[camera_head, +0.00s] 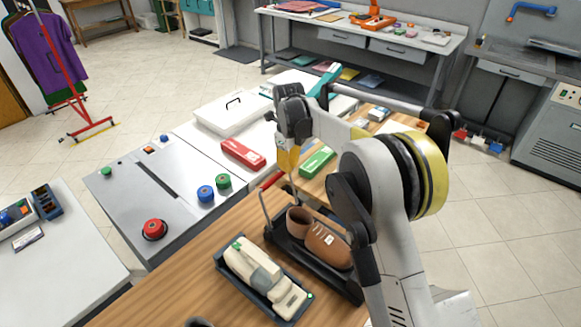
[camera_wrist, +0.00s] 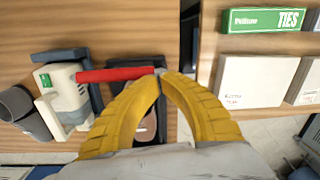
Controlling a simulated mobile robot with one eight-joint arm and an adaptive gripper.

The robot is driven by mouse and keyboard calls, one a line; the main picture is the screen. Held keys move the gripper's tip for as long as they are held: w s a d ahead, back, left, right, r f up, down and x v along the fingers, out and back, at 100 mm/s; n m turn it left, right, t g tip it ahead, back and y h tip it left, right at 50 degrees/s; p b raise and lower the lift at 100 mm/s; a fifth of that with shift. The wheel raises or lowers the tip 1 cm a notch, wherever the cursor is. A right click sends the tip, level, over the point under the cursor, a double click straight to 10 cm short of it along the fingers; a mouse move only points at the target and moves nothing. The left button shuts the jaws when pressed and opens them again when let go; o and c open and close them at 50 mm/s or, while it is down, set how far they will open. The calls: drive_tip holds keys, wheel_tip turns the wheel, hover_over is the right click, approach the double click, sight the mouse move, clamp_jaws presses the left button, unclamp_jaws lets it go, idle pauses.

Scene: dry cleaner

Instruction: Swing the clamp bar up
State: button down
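The clamp bar is a thin grey frame (camera_head: 266,215) with a red handle (camera_head: 270,180) across its top. It stands up from a black stand (camera_head: 283,247) that holds a brown shoe (camera_head: 328,246). My gripper (camera_head: 287,166), with yellow fingers, is at the right end of the handle. In the wrist view the red handle (camera_wrist: 115,74) runs from the left to my fingertips (camera_wrist: 162,75). The fingertips are drawn together, with a small grey piece of the bar at them. I cannot tell whether they pinch it. The shoe shows partly between the fingers.
A cream device in a dark tray (camera_head: 250,290) sits left of the stand. Red (camera_head: 242,154) and green (camera_head: 317,161) boxes lie behind. A grey panel with buttons (camera_head: 140,200) stands at left. In the wrist view white boxes (camera_wrist: 257,80) lie right.

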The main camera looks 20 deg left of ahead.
drive_tip(key=shift+a, duration=0.1)
wheel_tip(320, 180, up, 12)
drive_tip(key=shift+s, duration=0.35)
idle(0.4)
drive_tip(key=shift+d, duration=0.2)
drive_tip(key=s+d+r+n+t+b, duration=0.1)
drive_tip(key=s+d+r+n+b, duration=0.15)
drive_tip(key=d, duration=0.55)
drive_tip(key=s+d+r+n+t+b, duration=0.1)
drive_tip(key=s+d+r+n, duration=0.25)
drive_tip(key=d, duration=0.55)
drive_tip(key=s+d+r+n+t+b, duration=0.15)
drive_tip(key=s+d+n, duration=0.25)
drive_tip(key=d, duration=0.4)
drive_tip(key=s+d+f+n+t+b, duration=0.1)
drive_tip(key=s+d+f+n, duration=0.4)
drive_tip(key=s, duration=0.5)
drive_tip(key=s+d+f+n+t+b, duration=0.1)
drive_tip(key=s+d+f+n, duration=0.4)
drive_tip(key=s+d, duration=0.5)
wheel_tip(320, 180, down, 2)
drive_tip(key=shift+s+d+f+n+t+b, duration=0.25)
drive_tip(key=shift+n+t+b, duration=0.15)
drive_tip(key=shift+b, duration=0.4)
